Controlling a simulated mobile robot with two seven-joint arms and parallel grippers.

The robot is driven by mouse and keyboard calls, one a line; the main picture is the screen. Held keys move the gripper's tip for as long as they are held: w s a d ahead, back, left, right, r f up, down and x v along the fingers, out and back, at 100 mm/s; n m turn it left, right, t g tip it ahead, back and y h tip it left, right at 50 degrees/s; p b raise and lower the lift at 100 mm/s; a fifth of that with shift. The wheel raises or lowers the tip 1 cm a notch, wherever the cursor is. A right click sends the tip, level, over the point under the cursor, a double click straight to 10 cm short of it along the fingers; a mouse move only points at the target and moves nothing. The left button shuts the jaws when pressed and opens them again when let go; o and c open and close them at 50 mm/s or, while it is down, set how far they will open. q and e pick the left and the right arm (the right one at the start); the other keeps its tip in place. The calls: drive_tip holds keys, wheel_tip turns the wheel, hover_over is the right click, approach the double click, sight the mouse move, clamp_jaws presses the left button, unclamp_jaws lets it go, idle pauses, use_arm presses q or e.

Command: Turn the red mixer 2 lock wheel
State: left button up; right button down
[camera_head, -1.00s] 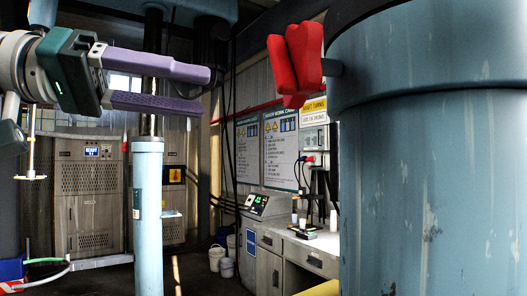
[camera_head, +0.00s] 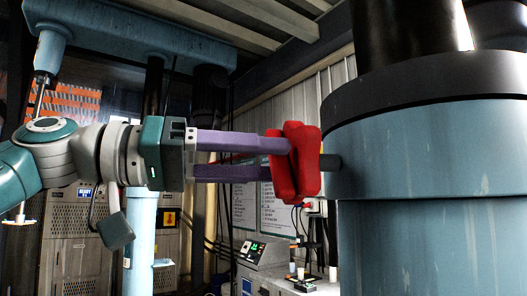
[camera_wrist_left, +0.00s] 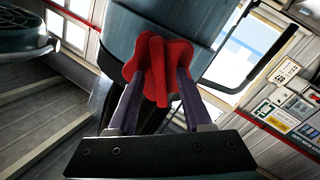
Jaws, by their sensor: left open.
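The red lock wheel (camera_head: 307,160) is a lobed handle on a short dark stem at the left side of the big blue-grey mixer column (camera_head: 430,240). My left gripper (camera_head: 279,160) is level with the wheel, and its two purple fingers reach to it from the left. In the left wrist view the fingers stand apart with a lobe of the red wheel (camera_wrist_left: 158,52) between their tips. The jaws are open, and I cannot tell whether a finger touches the wheel. My right gripper is not in view.
A control box (camera_head: 262,252) and a bench with small items (camera_head: 303,283) stand low behind the wheel. Grey cabinets (camera_head: 75,245) are at the back left. A blue overhead beam (camera_head: 140,40) crosses the upper left.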

use_arm(q)
drive_tip(key=shift+c, duration=0.2)
clamp_jaws()
idle(0.3)
